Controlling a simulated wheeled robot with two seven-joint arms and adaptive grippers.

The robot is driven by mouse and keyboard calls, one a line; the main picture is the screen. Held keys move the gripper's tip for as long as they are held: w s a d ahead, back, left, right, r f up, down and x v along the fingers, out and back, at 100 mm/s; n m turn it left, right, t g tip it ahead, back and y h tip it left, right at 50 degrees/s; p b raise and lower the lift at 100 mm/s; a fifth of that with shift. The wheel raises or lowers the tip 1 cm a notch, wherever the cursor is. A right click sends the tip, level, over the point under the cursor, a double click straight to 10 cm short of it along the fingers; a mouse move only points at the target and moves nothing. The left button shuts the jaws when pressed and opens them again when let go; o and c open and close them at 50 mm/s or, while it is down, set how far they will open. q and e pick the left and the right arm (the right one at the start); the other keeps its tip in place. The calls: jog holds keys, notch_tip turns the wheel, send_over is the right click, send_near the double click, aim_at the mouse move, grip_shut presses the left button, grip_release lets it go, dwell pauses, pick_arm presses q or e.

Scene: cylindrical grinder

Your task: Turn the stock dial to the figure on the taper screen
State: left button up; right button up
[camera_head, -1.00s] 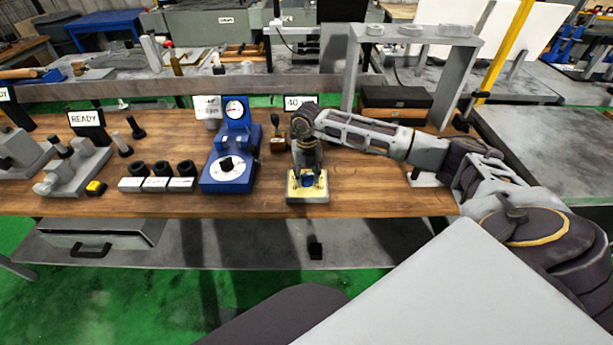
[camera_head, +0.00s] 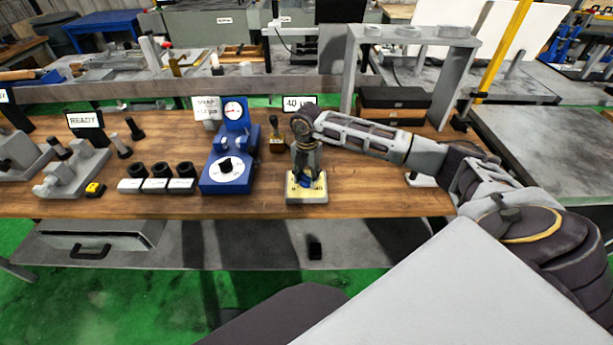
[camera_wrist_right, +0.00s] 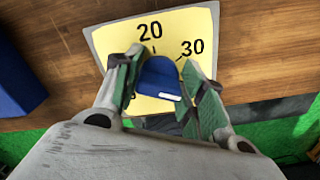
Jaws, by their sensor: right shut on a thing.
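The stock dial (camera_head: 292,196) is a yellow plate with a blue knob on the front of the bench. In the right wrist view the dial plate (camera_wrist_right: 205,22) shows 20 at the top and 30 to the right; other figures are hidden. My right gripper (camera_head: 307,180) points down over the dial. In the right wrist view its green-padded fingers (camera_wrist_right: 165,85) are shut on the blue knob (camera_wrist_right: 158,72), which has a white mark on its near side. The taper screen (camera_head: 299,102) behind the dial reads 40 with a small unit. My left gripper is not in view.
A blue gauge stand (camera_head: 226,175) with a white dial stands left of the stock dial. Several black-topped blocks (camera_head: 157,184) and a READY screen (camera_head: 86,120) are further left. A grey frame (camera_head: 352,75) stands behind my right arm. The bench right of the dial is fairly clear.

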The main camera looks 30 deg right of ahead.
jog(key=shift+w+d+r+m, duration=0.1)
jog(key=shift+r+m, duration=0.05)
jog(key=shift+m, duration=0.25)
jog(key=o, duration=1)
jog(key=shift+r, duration=5.9)
